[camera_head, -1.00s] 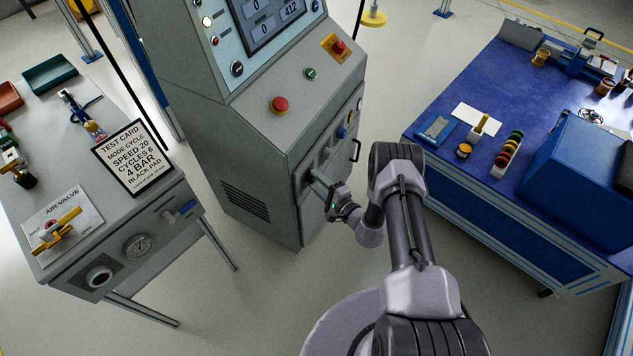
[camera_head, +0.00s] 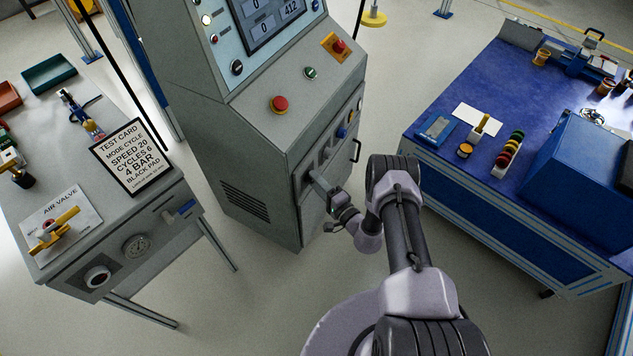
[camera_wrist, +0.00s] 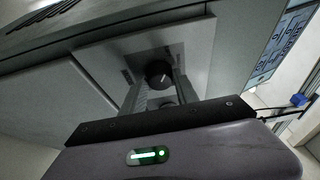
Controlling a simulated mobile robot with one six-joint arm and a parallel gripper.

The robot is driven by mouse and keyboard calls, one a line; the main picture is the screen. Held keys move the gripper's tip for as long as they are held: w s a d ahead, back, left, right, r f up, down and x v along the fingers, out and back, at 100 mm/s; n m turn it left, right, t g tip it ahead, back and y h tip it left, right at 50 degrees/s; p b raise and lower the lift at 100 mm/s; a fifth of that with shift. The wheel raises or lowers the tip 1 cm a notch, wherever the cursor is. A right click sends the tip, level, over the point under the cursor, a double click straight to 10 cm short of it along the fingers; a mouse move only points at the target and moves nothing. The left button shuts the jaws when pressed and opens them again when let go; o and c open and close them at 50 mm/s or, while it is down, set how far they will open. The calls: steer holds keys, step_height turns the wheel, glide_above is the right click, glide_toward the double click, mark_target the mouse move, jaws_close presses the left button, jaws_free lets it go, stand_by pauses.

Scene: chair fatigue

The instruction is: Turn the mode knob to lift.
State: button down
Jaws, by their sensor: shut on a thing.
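The mode knob (camera_wrist: 158,72) is a dark round knob on a light square plate on the front of the grey machine cabinet (camera_head: 262,165). In the wrist view it sits between the two fingers of my gripper (camera_wrist: 161,88), which are shut on it. In the head view my gripper (camera_head: 316,181) reaches the cabinet's front face from the right. There the knob is hidden behind the fingers and the panel edge. The knob's pointer and mode labels are too dark and small to read.
Other knobs and buttons (camera_head: 342,132) sit farther along the same face, beside a black handle (camera_head: 356,150). A red button (camera_head: 279,104) is on the sloped panel. A blue-topped bench (camera_head: 465,95) stands right, a grey table (camera_head: 105,215) with a test card (camera_head: 132,157) left. Floor between is clear.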

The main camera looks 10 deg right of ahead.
steer(key=c, duration=0.9)
jaws_free()
steer(key=shift+c, duration=0.2)
steer(key=p+v, duration=0.6)
steer(key=v, duration=1.1)
steer(key=shift+d, duration=0.2)
steer(key=shift+s, duration=0.15)
